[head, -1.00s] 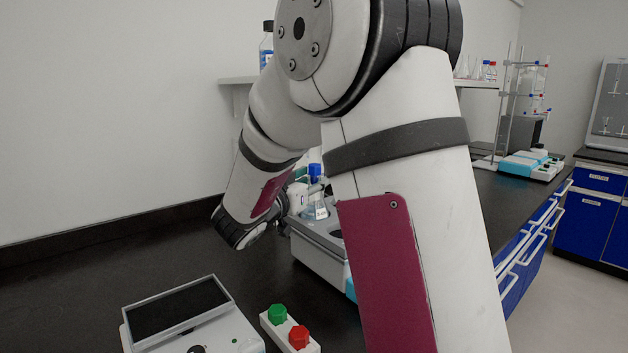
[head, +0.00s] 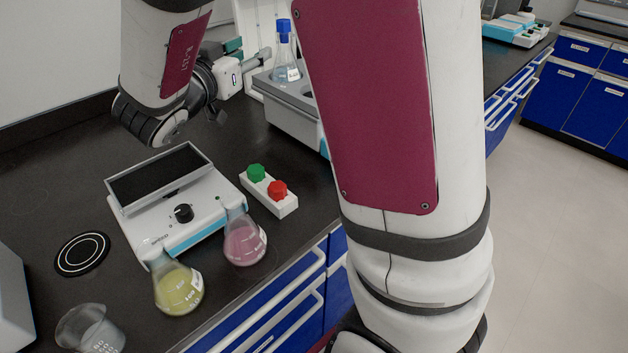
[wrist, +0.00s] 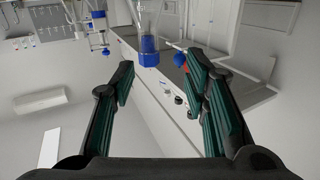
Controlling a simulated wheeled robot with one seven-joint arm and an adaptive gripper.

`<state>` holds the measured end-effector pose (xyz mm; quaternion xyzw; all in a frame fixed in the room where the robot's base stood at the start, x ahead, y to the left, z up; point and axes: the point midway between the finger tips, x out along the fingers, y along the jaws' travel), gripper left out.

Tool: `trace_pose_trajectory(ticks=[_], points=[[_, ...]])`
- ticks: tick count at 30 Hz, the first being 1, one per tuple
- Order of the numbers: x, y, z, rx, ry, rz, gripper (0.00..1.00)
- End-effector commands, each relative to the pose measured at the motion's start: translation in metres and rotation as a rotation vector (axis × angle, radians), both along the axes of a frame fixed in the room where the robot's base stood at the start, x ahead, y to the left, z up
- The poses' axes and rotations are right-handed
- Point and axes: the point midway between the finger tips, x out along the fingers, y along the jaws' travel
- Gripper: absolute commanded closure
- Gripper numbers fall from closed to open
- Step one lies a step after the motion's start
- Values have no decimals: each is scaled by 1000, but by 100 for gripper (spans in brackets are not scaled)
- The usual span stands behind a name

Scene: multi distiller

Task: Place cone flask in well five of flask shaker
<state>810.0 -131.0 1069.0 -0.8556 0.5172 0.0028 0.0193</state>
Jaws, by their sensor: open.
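A clear cone flask (head: 286,68) with a blue cap stands upright in the flask shaker (head: 290,112), a grey-topped unit on the bench. The well number cannot be read, and my arm hides the shaker's right part. My gripper (head: 250,52) is open and empty, just left of the flask, at about its height. In the wrist view, my gripper (wrist: 160,66) shows its two green-padded fingers spread apart. A flask's blue cap (wrist: 148,48) appears upside down beyond and between the fingertips, with clear glass above it.
A white device with a dark screen (head: 160,178) stands nearer on the bench. Yellow (head: 177,288) and pink (head: 243,242) flasks stand at its front. A green-and-red button box (head: 268,190) lies to its right. A beaker (head: 90,328) stands front left. Black bench shows between screen and shaker.

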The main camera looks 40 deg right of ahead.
Motion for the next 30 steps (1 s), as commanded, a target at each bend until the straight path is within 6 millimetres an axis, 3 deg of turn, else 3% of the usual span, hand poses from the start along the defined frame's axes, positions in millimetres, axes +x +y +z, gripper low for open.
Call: trace_pose_trajectory(ticks=[4, 8, 11, 14, 17, 22, 26, 30], points=[[24, 20, 11, 112, -38, 215, 58], [40, 57, 20, 233, -32, 468, 58], [39, 89, 23, 314, 9, 649, 58], [26, 123, 22, 388, 83, 811, 58], [1, 152, 16, 452, 187, 949, 58], [-64, 184, -6, 546, 425, 1109, 58], [-129, 190, -29, 607, 645, 1155, 58], [-204, 179, -54, 664, 888, 1128, 58]])
